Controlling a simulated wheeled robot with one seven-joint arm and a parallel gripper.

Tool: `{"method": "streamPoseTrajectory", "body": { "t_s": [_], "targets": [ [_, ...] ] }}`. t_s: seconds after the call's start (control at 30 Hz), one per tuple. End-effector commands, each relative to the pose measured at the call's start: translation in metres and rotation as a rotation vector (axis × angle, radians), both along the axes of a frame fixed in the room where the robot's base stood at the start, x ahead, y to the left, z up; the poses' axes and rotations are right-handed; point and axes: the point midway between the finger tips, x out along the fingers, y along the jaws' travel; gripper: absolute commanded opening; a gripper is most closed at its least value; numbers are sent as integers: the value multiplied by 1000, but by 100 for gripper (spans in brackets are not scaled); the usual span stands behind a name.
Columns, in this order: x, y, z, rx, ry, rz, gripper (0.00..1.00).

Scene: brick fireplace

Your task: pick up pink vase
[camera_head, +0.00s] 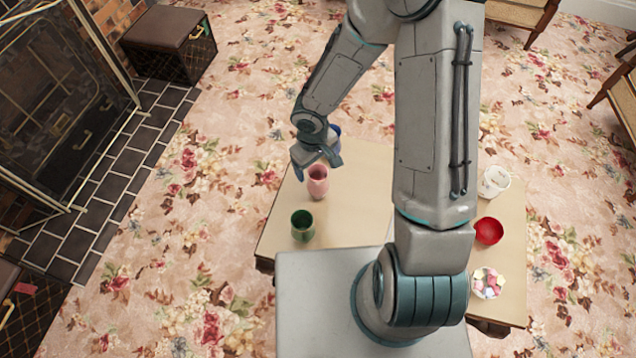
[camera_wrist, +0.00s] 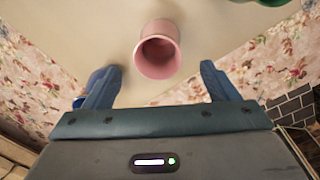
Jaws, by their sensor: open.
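The pink vase (camera_head: 318,184) stands upright on the light wooden table (camera_head: 350,215), near its far left part. In the wrist view the vase (camera_wrist: 158,50) shows its open mouth, ahead of my gripper and roughly midway between the finger lines. My gripper (camera_head: 318,160) hangs just behind and above the vase in the head view. Its two blue fingers (camera_wrist: 160,85) are spread apart with nothing between them at the tips.
A green cup (camera_head: 303,226) stands in front of the vase. A blue object (camera_head: 335,132) is partly hidden behind my gripper; blue also shows beside the left finger. A red bowl (camera_head: 488,231), a white cup (camera_head: 494,181) and a bowl of pastel pieces (camera_head: 487,284) are on the right.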

Motion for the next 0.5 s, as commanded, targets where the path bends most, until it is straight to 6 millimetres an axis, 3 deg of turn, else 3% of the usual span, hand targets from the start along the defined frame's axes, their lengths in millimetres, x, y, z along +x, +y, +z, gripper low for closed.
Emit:
{"method": "streamPoseTrajectory", "body": {
  "t_s": [0.5],
  "targets": [
    [-1,-5,-54,0,0,0,80]
  ]
}}
